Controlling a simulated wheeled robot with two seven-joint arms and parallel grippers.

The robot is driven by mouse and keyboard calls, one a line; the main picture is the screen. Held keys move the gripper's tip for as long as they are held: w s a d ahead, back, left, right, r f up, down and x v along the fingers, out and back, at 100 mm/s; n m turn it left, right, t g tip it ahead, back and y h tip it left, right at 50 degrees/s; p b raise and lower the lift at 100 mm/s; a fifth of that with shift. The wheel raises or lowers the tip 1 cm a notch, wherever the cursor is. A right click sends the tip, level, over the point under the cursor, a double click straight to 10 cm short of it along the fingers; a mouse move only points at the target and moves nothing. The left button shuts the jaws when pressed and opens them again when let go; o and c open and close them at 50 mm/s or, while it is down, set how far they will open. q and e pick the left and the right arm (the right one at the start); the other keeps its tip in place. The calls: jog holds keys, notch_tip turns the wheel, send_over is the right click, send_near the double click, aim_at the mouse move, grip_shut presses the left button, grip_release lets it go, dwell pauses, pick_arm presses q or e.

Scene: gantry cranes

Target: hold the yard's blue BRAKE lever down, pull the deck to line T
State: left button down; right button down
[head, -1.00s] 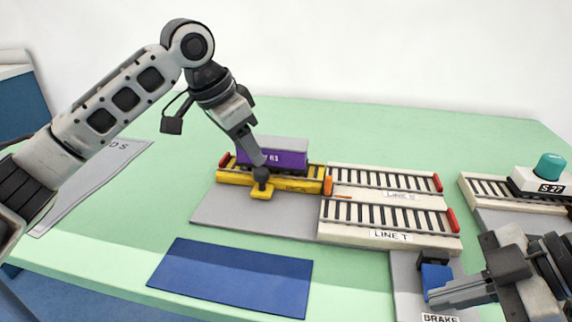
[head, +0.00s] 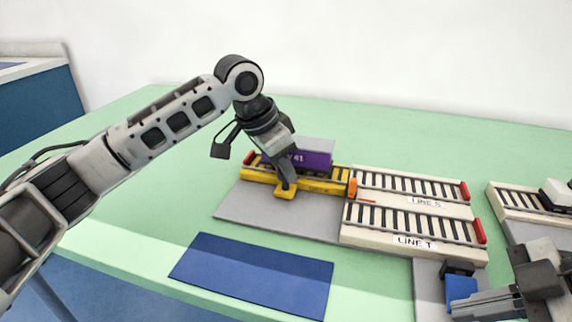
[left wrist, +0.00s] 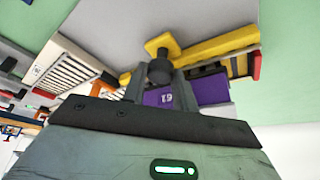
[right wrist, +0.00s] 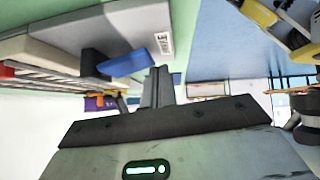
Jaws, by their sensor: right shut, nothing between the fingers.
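Line T (head: 385,218) lies nearer to me. My left gripper (head: 286,188) is at the deck's front handle; in the left wrist view its fingers stand either side of the dark knob (left wrist: 160,70). Whether they grip it I cannot tell. My right gripper (head: 453,310) is shut and empty, its tips close beside the blue BRAKE lever (head: 461,288), also in the right wrist view (right wrist: 128,63). Contact and the lever's position are unclear.
A blue mat (head: 252,275) lies at the table's front. A grey plate (head: 270,212) lies before the deck. Red stops (head: 480,231) end the rails at right. Another track (head: 520,200) is at the far right. The green table behind the rails is clear.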

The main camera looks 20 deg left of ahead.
pick_arm(q)
jog(key=s, duration=1)
jog(key=shift+s, duration=0.4)
jog(key=shift+s+f, duration=0.1)
jog(key=shift+s, duration=0.2)
pick_arm(e)
jog(key=shift+w, duration=0.1)
pick_arm(q)
jog(key=c, duration=1.1)
grip_release()
jog(key=shift+s, duration=0.1)
jog(key=shift+r, duration=0.3)
jog(key=v, duration=1.1)
jog(key=shift+a+r, duration=0.15)
jog(key=shift+r, duration=0.1)
